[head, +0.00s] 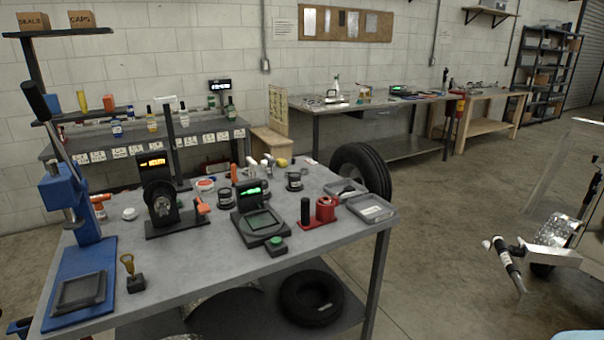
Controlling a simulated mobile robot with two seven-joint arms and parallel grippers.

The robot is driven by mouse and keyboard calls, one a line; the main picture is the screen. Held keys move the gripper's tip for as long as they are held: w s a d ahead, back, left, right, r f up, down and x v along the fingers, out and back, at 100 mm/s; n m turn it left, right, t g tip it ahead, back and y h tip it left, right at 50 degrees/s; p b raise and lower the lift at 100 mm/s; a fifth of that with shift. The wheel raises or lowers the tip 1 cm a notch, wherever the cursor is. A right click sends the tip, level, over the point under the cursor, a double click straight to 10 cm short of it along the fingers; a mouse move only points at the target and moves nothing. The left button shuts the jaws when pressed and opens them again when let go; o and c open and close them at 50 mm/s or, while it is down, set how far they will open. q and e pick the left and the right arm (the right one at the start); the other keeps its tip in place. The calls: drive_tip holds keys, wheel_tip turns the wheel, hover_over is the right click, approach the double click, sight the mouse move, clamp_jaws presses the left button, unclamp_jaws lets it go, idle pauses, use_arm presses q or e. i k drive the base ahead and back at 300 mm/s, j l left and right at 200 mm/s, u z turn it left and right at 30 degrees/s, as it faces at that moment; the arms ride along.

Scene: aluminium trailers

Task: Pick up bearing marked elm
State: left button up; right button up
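I cannot read the word elm on anything in the head view, so I cannot tell which item is the marked bearing. Small dark round pieces with pale labels stand on the grey workbench (185,275): one dark labelled piece (294,181) towards the back right and another dark labelled piece (225,196) near the middle. A red-and-white round tin (205,185) lies close by. Neither of my grippers is in view.
A blue press (72,205) stands at the bench's left end. A black device with a green display (259,222), a red holder (325,209) and a grey labelled tray (371,208) stand to the right. A tire (362,168) is behind. Open floor lies right of the bench.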

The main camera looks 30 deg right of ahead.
sight(326, 200)
drive_tip(key=i+l, duration=0.2)
drive_tip(key=l, duration=0.2)
drive_tip(key=i+l, duration=0.2)
drive_tip(key=l, duration=0.2)
drive_tip(key=i+l, duration=0.2)
drive_tip(key=l, duration=0.25)
drive_tip(key=i+l, duration=0.2)
drive_tip(key=l, duration=0.2)
drive_tip(key=i+l, duration=0.2)
drive_tip(key=l, duration=0.2)
drive_tip(key=i+l, duration=0.2)
drive_tip(key=l, duration=0.2)
drive_tip(key=i+l, duration=0.2)
drive_tip(key=l, duration=0.25)
drive_tip(key=i+l, duration=0.25)
drive_tip(key=l, duration=0.15)
